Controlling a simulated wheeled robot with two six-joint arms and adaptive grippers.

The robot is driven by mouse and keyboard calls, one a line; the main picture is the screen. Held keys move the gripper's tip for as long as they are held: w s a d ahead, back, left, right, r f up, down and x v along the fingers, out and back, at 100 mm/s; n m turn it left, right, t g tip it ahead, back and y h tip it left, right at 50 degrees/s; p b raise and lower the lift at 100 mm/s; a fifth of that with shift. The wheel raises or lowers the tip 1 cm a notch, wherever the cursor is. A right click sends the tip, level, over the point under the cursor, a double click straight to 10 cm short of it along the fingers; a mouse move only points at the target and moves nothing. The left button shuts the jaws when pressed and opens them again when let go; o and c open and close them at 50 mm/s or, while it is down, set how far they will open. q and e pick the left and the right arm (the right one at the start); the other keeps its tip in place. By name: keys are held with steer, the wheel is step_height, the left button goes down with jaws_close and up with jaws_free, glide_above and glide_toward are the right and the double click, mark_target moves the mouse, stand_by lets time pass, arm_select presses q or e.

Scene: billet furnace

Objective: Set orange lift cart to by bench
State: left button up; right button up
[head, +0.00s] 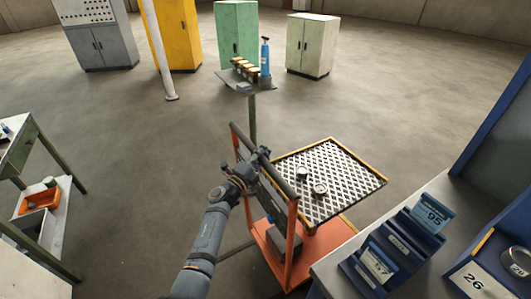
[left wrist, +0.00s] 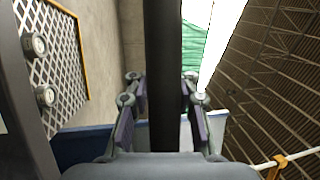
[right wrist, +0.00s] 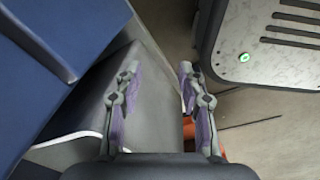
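The orange lift cart (head: 291,245) stands right of centre in the head view, with an orange base, an upright handle frame and a raised mesh platform (head: 335,165) edged in yellow. Two small round gauge-like parts lie on the platform. My left gripper (head: 262,156) is at the cart's dark push bar. In the left wrist view the bar (left wrist: 163,70) runs between the fingers (left wrist: 163,110), which appear closed on it. My right gripper (right wrist: 160,90) is open and empty, seen only in the right wrist view. A green-grey bench (head: 17,150) stands at the left edge.
A grey table (head: 425,265) with blue label bins (head: 415,232) is close to the cart's right. A small stand (head: 246,86) with a blue bottle and jars is behind it. Cabinets line the back. An orange bin (head: 40,199) sits on the bench's lower shelf. Floor between bench and cart is clear.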

arm_select(q)
steer(key=o, duration=0.7)
steer(key=shift+w+a+f, duration=0.1)
steer(key=shift+a+f, duration=0.05)
steer(key=shift+f, duration=0.2)
steer(key=shift+c, duration=0.2)
steer(key=shift+r, duration=0.15)
steer(key=v, duration=1.2)
